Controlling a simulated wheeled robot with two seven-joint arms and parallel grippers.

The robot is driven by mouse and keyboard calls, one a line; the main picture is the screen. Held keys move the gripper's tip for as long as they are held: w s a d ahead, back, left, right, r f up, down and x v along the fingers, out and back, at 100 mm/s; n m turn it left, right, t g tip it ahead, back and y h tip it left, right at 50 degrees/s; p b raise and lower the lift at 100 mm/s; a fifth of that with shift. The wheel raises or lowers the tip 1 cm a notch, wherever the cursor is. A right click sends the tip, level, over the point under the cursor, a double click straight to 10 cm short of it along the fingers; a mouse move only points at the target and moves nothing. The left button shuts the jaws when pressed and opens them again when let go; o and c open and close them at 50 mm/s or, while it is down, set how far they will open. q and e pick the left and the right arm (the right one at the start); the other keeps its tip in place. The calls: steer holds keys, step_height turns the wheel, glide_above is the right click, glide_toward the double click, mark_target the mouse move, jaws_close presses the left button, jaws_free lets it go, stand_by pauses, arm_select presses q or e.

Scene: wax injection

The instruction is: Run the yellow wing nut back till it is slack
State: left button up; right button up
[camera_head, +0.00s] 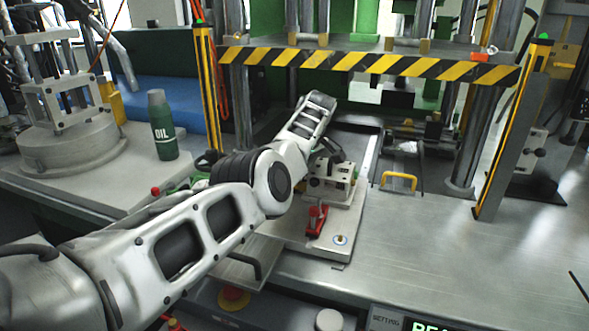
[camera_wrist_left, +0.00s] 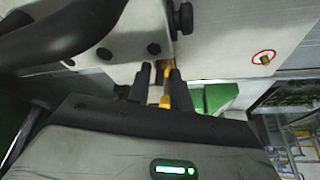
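The yellow wing nut (camera_wrist_left: 167,101) shows in the left wrist view as a narrow yellow piece between my finger pads, partly hidden by them. My left gripper (camera_wrist_left: 160,73) has its two dark fingers apart around it, with a pale gap on the left finger's side. The tips are close to a light metal block (camera_wrist_left: 225,40). In the head view my left arm reaches over the metal fixture (camera_head: 342,187), and my arm hides the wing nut there. My right gripper is not in view.
A red toggle clamp (camera_head: 316,219) stands on the plate in front of the fixture. A green oil bottle (camera_head: 161,125) is at left. A yellow-black striped press bar (camera_head: 370,64) spans above. A yellow handle (camera_head: 399,181) lies to the right, with clear bench (camera_head: 450,240) in front.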

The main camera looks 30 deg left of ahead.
arm_select(q)
steer(key=v, duration=1.6)
steer(key=shift+d, duration=0.15)
